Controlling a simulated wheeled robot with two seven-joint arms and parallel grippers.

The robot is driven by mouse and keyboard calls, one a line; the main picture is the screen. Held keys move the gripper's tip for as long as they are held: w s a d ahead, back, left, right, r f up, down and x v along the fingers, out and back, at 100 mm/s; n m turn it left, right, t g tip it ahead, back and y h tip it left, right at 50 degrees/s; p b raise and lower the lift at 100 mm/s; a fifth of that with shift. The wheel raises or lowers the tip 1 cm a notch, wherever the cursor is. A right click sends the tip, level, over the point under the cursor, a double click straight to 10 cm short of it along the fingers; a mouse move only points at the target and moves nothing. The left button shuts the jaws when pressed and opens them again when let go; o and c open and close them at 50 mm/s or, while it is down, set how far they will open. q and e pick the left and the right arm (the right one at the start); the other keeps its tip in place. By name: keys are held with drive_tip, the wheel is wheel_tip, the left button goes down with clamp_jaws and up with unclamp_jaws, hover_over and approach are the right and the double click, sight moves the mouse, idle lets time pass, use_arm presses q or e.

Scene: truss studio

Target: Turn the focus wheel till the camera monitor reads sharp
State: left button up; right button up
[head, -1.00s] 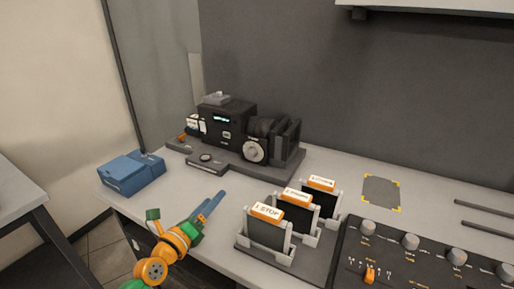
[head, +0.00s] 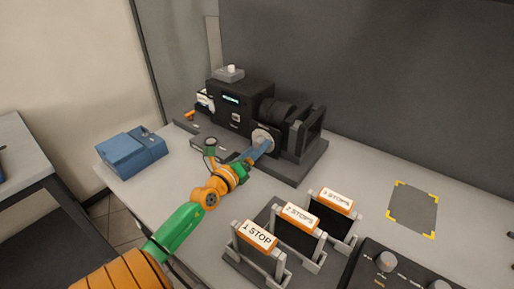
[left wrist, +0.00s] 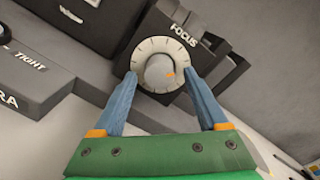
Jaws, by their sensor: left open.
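The black camera (head: 245,92) stands on a dark base at the back of the bench. Its small lit display (head: 231,99) shows teal text too small to read. The focus wheel (head: 263,136) is a pale dial on the camera's side, partly covered by my left gripper (head: 261,147). My right gripper is out of view.
Several labelled filter holders (head: 256,238) stand in a rack in front. A blue box (head: 131,153) sits at the left. A control panel (head: 385,275) is at the lower right. A marked grey patch (head: 412,207) of bench is empty.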

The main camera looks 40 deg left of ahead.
use_arm(q)
drive_tip(key=shift+w+a, duration=0.1)
drive_tip(key=shift+w, duration=0.2)
drive_tip(key=shift+s, duration=0.15)
drive_tip(key=shift+c, duration=0.5)
clamp_jaws()
drive_tip(key=shift+m, duration=1.2)
drive_tip(key=shift+o, duration=0.5)
unclamp_jaws()
